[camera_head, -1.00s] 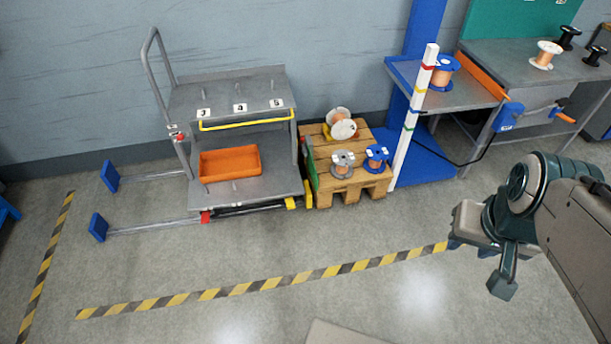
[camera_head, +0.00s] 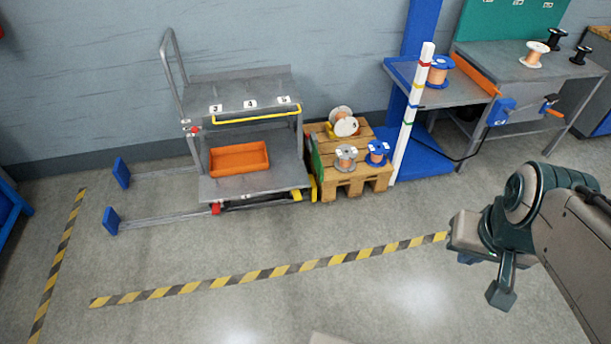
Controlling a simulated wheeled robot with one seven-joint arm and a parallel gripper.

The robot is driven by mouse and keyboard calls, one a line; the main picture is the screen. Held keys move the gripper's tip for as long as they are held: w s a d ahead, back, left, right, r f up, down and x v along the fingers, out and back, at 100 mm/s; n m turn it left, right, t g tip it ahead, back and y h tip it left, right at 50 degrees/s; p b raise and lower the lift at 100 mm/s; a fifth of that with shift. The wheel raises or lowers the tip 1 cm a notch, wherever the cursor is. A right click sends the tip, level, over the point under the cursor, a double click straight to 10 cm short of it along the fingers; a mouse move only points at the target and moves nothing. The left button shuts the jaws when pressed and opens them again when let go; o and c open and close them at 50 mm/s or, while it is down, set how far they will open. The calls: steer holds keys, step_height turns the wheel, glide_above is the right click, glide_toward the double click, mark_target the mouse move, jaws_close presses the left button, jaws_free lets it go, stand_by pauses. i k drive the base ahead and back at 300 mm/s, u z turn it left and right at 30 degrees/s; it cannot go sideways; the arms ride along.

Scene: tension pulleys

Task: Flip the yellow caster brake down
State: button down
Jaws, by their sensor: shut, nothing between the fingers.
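A grey cart (camera_head: 250,93) with a tall handle stands left of centre. A small yellow part (camera_head: 296,196), which looks like the caster brake, sits low at its front right corner. A taller yellow piece (camera_head: 313,188) stands just right of it. At this size I cannot tell whether the brake is up or down, and the caster is not clear. My gripper (camera_head: 465,257) is at the right, over open floor, far from the cart. It is shut and empty, partly hidden by its own wrist.
A red part (camera_head: 215,209) is low on the cart's front. Blue-ended rails (camera_head: 160,216) extend left. A wooden pallet (camera_head: 355,184) with spools stands close right of the cart, then a white striped post (camera_head: 412,120) and a workbench (camera_head: 500,70). The floor in front is clear, with striped tape (camera_head: 270,274).

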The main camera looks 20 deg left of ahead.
mark_target(296, 193)
steer(key=z, duration=0.05)
steer(key=k, duration=0.15)
steer(key=u, duration=0.95)
steer(key=i, duration=0.65)
steer(key=u, duration=1.15)
steer(key=i, duration=1.2)
steer(key=z, duration=0.7)
steer(key=i, duration=1)
steer(key=z, duration=0.95)
